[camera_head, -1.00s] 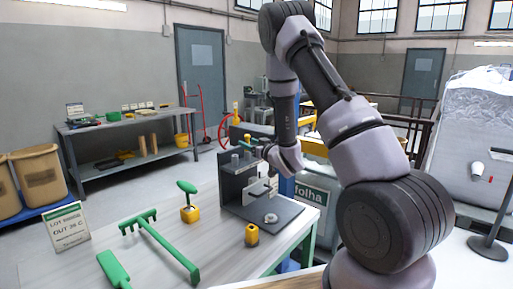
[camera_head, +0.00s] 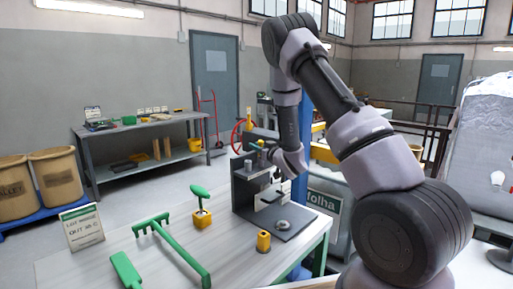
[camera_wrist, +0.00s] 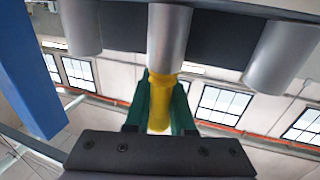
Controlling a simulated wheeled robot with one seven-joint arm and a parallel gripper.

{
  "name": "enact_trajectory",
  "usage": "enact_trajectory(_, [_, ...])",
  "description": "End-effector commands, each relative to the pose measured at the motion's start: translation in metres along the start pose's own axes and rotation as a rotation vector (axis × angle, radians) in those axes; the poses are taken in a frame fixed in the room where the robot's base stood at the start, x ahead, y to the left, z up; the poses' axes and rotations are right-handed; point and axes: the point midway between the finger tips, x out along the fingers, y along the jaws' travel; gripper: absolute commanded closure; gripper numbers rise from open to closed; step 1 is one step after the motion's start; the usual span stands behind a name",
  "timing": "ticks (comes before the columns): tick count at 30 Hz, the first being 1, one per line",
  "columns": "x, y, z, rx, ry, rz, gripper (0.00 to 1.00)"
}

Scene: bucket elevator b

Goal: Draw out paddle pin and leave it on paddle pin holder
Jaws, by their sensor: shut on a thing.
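In the wrist view my gripper (camera_wrist: 160,105) is shut on a yellow part (camera_wrist: 159,95), which I take to be the paddle pin, between its green fingers. The yellow part is in line with the middle silver cylinder (camera_wrist: 168,38) of a dark fixture; I cannot tell whether it is still seated in it. In the head view my gripper (camera_head: 270,152) is at the top of the dark upright stand (camera_head: 243,192) on the bench, small and partly hidden by my wrist. Which piece is the paddle pin holder is unclear; a short yellow cylinder (camera_head: 263,241) stands by the stand's base.
On the bench lie a green rake-like tool (camera_head: 180,250) and a green paddle-shaped piece (camera_head: 125,270). A yellow block (camera_head: 202,219) holds a green-topped piece. A sign (camera_head: 82,226) stands at left. A blue post (camera_wrist: 30,70) is close on the wrist view's left.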

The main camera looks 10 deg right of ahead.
Motion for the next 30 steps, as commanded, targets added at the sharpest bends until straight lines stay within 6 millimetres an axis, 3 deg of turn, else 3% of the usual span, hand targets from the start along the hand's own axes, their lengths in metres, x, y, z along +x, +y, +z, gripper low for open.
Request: enact_trajectory(30, [0.000,0.000,-0.013,0.000,0.001,0.000,1.00])
